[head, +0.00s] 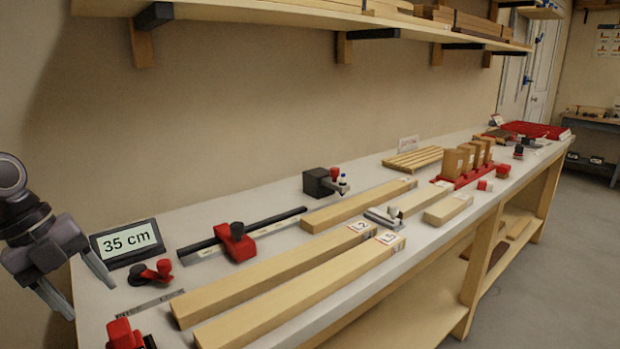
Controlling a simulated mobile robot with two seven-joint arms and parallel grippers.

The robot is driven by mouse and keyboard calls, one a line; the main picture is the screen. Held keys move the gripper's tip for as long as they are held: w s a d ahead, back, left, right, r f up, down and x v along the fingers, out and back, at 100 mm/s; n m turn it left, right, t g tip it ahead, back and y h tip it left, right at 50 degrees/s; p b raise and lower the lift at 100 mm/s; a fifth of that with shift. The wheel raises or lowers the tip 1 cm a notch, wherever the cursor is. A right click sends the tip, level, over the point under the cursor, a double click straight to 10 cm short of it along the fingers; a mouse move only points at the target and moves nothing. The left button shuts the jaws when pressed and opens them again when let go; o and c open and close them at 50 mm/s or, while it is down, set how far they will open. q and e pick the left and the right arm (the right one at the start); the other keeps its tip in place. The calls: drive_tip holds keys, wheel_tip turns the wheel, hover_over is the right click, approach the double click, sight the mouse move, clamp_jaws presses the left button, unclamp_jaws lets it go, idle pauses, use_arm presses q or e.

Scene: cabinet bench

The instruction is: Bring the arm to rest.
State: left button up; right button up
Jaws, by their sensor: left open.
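My left gripper (84,287) is at the left edge of the head view, at the near left end of the bench. Its two fingers are spread apart with nothing between them. My right gripper is not in view.
The long bench (240,203) holds several wooden beams (300,300), a black rail with a red slider (236,243), and a red and black clamp (152,272). A red block (124,334) sits at the near edge. A shelf (300,14) overhangs the back. Floor is clear at right.

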use_arm(q)
drive_tip(key=s+a+f+n+t+h+p, duration=0.2)
drive_tip(key=s+a+f+n+t+h, duration=0.3)
drive_tip(key=a+f+n+t, duration=0.4)
drive_tip(key=s+d+f+n+t+y+p, duration=0.15)
drive_tip(key=s+f+n+t+y, duration=0.3)
drive_tip(key=f, duration=0.65)
drive_tip(key=s+d+f+n+g, duration=0.1)
drive_tip(key=s+d+f+n, duration=0.1)
drive_tip(key=d, duration=0.5)
drive_tip(key=s+d+f+n+g+y+p, duration=0.1)
drive_tip(key=s+d+f+n+g, duration=0.1)
drive_tip(key=d+n, duration=0.3)
drive_tip(key=s+d+f+n+g+y+p, duration=0.1)
drive_tip(key=s+d+f+n, duration=0.2)
drive_tip(key=d, duration=0.6)
drive_tip(key=shift+s+d+f+n, duration=0.35)
drive_tip(key=shift+s+f, duration=0.35)
drive_tip(key=shift+f, duration=0.15)
